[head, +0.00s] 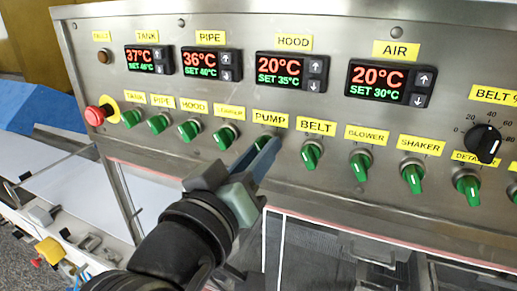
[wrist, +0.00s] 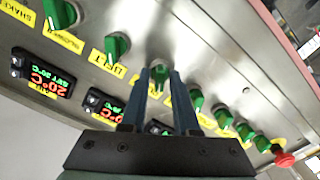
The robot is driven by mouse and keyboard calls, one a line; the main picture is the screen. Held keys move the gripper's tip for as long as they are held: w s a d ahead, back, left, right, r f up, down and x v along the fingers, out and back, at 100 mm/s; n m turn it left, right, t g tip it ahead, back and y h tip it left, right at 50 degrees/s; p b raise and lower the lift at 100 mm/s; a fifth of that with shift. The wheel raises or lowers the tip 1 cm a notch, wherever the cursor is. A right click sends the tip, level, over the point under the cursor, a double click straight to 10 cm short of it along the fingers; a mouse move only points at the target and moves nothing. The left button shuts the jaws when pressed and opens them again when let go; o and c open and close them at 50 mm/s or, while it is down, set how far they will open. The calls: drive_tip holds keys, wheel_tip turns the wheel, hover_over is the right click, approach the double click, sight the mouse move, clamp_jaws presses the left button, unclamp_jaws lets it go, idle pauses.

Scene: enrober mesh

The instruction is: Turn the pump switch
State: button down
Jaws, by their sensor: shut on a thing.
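The pump switch (wrist: 160,73) is a green knob in a silver collar on the steel panel. In the head view it sits under the yellow PUMP label (head: 270,118) and is mostly hidden by my gripper. My gripper (wrist: 160,84) reaches the panel with its two blue-grey fingers, one on each side of the green knob, and is shut on it. It also shows in the head view (head: 268,147), coming up from below. The exact angle of the knob is hard to read behind the fingers.
Similar green knobs stand close on both sides: the belt switch (head: 311,154) to the right and another knob (head: 225,134) to the left. A red emergency button (head: 96,115) is at the far left. Temperature displays (head: 291,72) line the panel above.

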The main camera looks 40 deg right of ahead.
drive_tip(key=shift+r, duration=0.1)
idle(0.3)
drive_tip(key=c, duration=0.9)
unclamp_jaws()
drive_tip(key=b+v, duration=0.5)
drive_tip(key=v, duration=0.8)
